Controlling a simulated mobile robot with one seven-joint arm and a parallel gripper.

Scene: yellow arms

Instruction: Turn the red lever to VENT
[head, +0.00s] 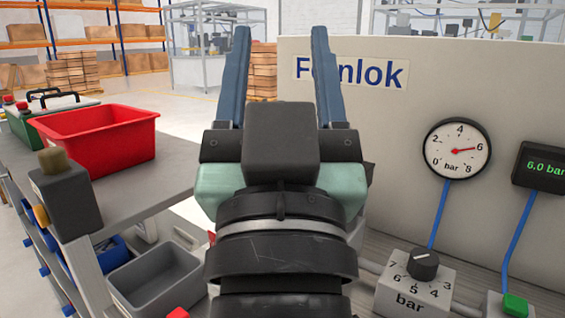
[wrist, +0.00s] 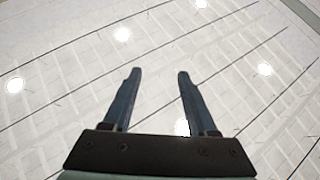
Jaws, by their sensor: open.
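My gripper (head: 283,45) is open and empty in the middle of the head view, its two blue fingers spread and pointing up and away. In the wrist view my gripper (wrist: 157,75) also shows open, with only a pale surface and bright lights beyond it. I cannot make out the red lever or a VENT label in either view. A small red patch (head: 211,238) shows at the left edge of my wrist, mostly hidden by it. A red piece (head: 178,313) is cut off by the bottom edge. I cannot tell what either is.
A pale Feinlok-type panel (head: 400,135) stands right, with a round gauge (head: 457,149) near 6 bar and a digital display (head: 543,167). A box with a black knob (head: 424,264) and a green button (head: 515,304) sit below. A red crate (head: 97,139) stands on the left bench.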

